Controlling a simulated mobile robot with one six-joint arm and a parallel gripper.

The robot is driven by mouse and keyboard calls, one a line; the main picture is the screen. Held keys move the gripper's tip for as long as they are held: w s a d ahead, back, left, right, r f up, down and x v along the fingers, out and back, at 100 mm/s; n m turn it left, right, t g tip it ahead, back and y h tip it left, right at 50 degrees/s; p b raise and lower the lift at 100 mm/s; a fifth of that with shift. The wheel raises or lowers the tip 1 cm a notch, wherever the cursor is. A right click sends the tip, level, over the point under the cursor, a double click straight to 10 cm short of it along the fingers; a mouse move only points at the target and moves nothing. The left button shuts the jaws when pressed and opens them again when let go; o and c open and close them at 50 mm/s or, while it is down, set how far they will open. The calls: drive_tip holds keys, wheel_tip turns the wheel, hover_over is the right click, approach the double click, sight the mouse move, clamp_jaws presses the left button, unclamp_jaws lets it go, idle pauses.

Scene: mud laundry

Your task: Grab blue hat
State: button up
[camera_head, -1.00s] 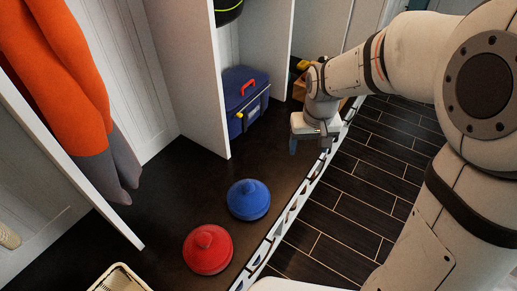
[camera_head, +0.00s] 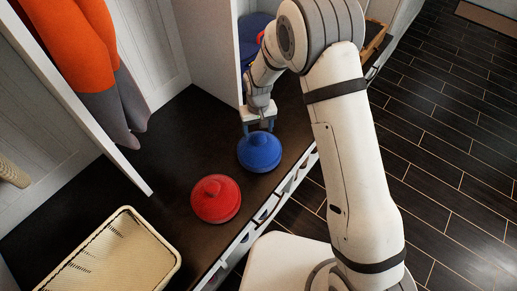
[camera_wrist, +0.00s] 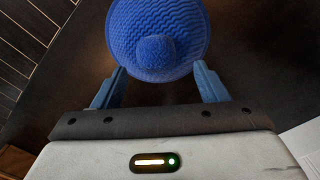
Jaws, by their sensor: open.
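The blue hat (camera_head: 259,152) is a round knitted cap with a pompom on top, resting on the dark bench surface. My gripper (camera_head: 258,127) is just behind it in the head view, pointing down, close to its far edge. In the wrist view the hat (camera_wrist: 157,38) lies ahead of my gripper (camera_wrist: 160,78), its pompom roughly centred between the two blue fingers. The fingers are apart with nothing clamped between them. The near edge of the hat is at the fingertips; I cannot tell whether they touch.
A red hat (camera_head: 215,199) sits on the bench left of and nearer than the blue one. A cream basket (camera_head: 118,256) is at the lower left. Orange and grey clothing (camera_head: 85,60) hangs at the left. A white divider (camera_head: 212,45) stands behind my gripper.

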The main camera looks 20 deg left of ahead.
sight(259, 133)
drive_tip(key=f, duration=0.4)
drive_tip(key=shift+d+f, duration=0.2)
drive_tip(key=shift+f, duration=0.1)
drive_tip(key=shift+c, duration=0.4)
drive_tip(key=c, duration=1.3)
drive_tip(key=shift+o, duration=0.2)
drive_tip(key=shift+r, duration=0.1)
